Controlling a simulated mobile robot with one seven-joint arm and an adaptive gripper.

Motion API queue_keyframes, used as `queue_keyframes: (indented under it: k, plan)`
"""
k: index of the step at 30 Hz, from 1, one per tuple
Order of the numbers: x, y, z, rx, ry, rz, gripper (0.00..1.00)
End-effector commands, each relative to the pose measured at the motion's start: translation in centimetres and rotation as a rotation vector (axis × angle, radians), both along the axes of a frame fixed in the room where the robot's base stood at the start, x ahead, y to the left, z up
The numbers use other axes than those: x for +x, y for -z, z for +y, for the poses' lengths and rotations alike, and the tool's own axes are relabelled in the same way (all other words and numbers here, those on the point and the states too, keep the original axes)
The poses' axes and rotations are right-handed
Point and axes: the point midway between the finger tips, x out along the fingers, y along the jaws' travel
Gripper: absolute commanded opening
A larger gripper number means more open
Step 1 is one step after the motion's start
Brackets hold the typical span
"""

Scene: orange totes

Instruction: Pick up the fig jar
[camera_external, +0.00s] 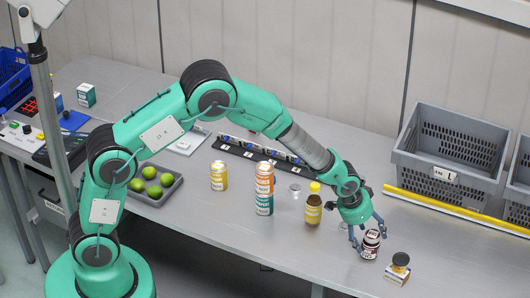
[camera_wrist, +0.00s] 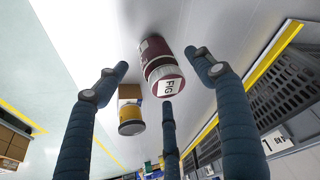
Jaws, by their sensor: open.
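The fig jar (camera_external: 370,244) is small and dark with a white lid band and stands upright near the table's right front. In the wrist view the fig jar (camera_wrist: 158,62) shows a dark red body and a white lid marked FIG. My gripper (camera_external: 366,232) is just above and around the jar's top, to its left and right. In the wrist view my gripper (camera_wrist: 158,90) has its blue-grey fingers spread wide, with the jar between and beyond their tips. I see no finger clearly touching the jar.
A yellow-labelled jar with a dark lid (camera_external: 398,268) stands close to the right of the fig jar. It also shows in the wrist view (camera_wrist: 131,110). A yellow bottle (camera_external: 314,206) stands to the left. A grey crate (camera_external: 440,190) and a yellow strip (camera_external: 450,212) lie behind.

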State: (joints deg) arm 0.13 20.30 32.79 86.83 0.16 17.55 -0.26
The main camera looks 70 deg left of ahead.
Motion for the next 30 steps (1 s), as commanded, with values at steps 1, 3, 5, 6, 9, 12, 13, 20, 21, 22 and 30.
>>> queue_keyframes:
  k: [1,3,5,6,9,12,13,20,21,22,30]
  plan:
    - [0.1,0.2,0.0,0.000,0.000,0.001,0.68]
    - [0.2,0.6,0.0,0.000,0.000,0.001,0.68]
    - [0.4,1.2,0.1,0.000,0.000,0.002,0.68]
    - [0.5,1.6,0.1,0.000,0.000,0.003,0.68]
    - [1.0,2.5,0.1,0.000,0.000,0.002,0.68]
    - [1.5,3.5,0.2,0.000,0.000,0.002,0.68]
    - [1.6,3.8,0.2,0.000,0.000,0.001,0.68]
    - [2.0,4.7,0.2,0.000,0.000,0.000,0.68]
    - [2.1,4.7,0.2,0.000,0.000,0.000,0.68]
    - [2.0,4.7,0.2,0.000,0.000,0.000,0.68]
    - [2.0,4.7,0.1,0.000,0.000,0.000,0.68]
